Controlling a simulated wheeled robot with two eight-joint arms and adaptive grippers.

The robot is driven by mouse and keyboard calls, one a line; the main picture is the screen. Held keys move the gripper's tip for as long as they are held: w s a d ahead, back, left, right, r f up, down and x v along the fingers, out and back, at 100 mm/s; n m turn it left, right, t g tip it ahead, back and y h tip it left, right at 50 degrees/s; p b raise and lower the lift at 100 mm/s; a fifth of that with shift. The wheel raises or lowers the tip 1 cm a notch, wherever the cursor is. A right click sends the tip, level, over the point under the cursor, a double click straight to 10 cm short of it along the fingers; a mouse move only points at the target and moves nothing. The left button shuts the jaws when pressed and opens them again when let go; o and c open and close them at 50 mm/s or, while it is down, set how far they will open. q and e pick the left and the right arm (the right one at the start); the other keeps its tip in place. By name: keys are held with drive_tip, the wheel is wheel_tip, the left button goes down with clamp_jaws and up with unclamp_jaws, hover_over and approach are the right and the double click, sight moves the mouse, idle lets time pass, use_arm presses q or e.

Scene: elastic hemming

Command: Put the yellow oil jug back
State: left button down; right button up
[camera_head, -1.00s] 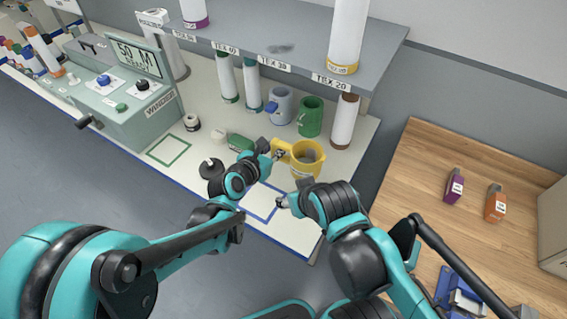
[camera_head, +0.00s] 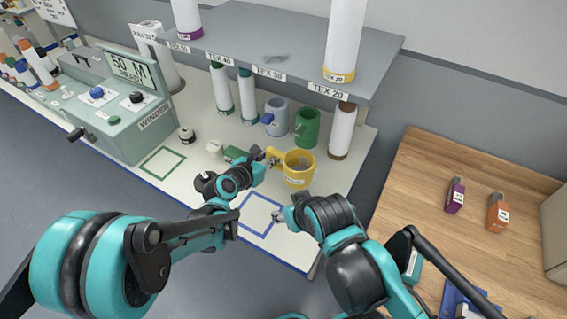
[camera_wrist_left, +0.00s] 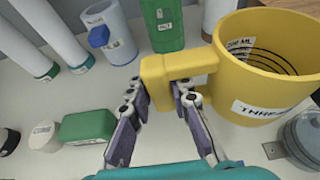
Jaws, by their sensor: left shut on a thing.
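The yellow jug (camera_head: 299,172) is upright over the right part of the white counter, with its handle toward the left. My left gripper (camera_head: 271,157) is shut on that handle. In the left wrist view the jug (camera_wrist_left: 270,70) has dark measuring lines inside and a white label in front, and the fingers (camera_wrist_left: 160,95) are against its handle. Whether its base touches the counter is unclear. My right gripper (camera_head: 280,215) is low beside the blue outlined square (camera_head: 260,228), apart from the jug; its finger opening is too small to read.
A green jug (camera_head: 306,128) and a grey-blue jug (camera_head: 277,116) stand behind the yellow one, under a grey shelf (camera_head: 275,55). A brown-based spool (camera_head: 342,132) stands to their right. A green block (camera_head: 234,154) lies left of my left gripper. The green outlined square (camera_head: 163,163) is empty.

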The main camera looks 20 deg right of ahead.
use_arm(q)
drive_tip(key=w+a+f, duration=0.1)
drive_tip(key=w, duration=0.1)
drive_tip(key=w+a+f+b, duration=0.1)
drive_tip(key=shift+w+f, duration=0.35)
drive_tip(key=shift+f, duration=0.05)
drive_tip(key=f, duration=0.1)
drive_tip(key=b, duration=0.1)
drive_tip(key=f, duration=0.1)
drive_tip(key=shift+w+a+f, duration=0.25)
drive_tip(key=shift+w+f, duration=0.05)
drive_tip(key=shift+w, duration=0.1)
drive_tip(key=shift+f+b, duration=0.5)
drive_tip(key=shift+f, duration=0.1)
drive_tip(key=shift+f, duration=0.1)
drive_tip(key=c, duration=1.4)
unclamp_jaws()
drive_tip(key=shift+s, duration=0.1)
